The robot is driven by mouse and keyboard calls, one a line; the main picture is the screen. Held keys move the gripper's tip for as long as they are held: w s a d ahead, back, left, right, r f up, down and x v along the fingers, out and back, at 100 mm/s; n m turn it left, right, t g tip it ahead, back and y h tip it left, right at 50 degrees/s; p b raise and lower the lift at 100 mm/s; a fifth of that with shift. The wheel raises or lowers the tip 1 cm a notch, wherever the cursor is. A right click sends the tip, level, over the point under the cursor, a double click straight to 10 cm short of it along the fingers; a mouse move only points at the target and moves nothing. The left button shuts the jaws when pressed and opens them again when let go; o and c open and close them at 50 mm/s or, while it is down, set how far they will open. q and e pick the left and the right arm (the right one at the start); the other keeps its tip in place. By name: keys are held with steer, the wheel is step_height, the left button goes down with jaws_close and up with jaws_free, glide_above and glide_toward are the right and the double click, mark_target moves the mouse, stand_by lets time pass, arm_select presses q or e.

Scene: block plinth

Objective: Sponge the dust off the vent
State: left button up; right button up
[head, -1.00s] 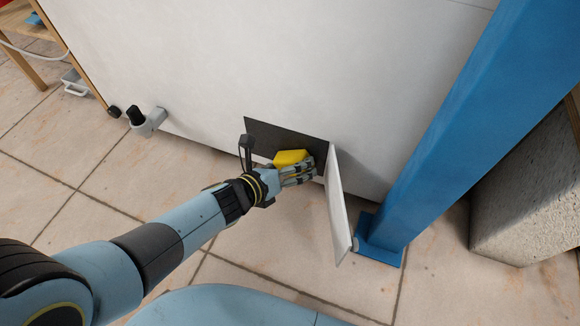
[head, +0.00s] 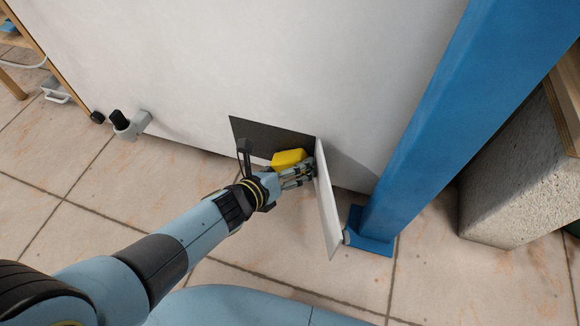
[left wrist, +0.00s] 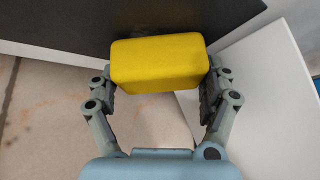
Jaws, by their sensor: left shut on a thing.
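A yellow sponge (head: 289,158) is held between the fingers of my left gripper (head: 297,174). In the left wrist view the sponge (left wrist: 160,62) spans the gap between both fingers (left wrist: 160,85). The sponge is at a dark rectangular panel or opening (head: 262,134) low in the white wall, which also shows behind it in the left wrist view (left wrist: 75,22). I cannot tell whether the sponge touches it. No vent slats or dust can be made out. A white flap (head: 326,200) stands open at the right edge of the dark area, close to the gripper. My right gripper is out of view.
A blue post (head: 415,130) with a base plate stands right of the flap. A speckled stone block (head: 510,170) is farther right. A grey fitting with a black knob (head: 128,124) is on the wall at left. Tiled floor lies in front.

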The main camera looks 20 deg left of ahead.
arm_select(q)
steer(key=shift+w+a+r, duration=0.15)
steer(key=shift+a, duration=0.4)
steer(key=shift+w+a+r, duration=0.1)
steer(key=shift+a, duration=0.55)
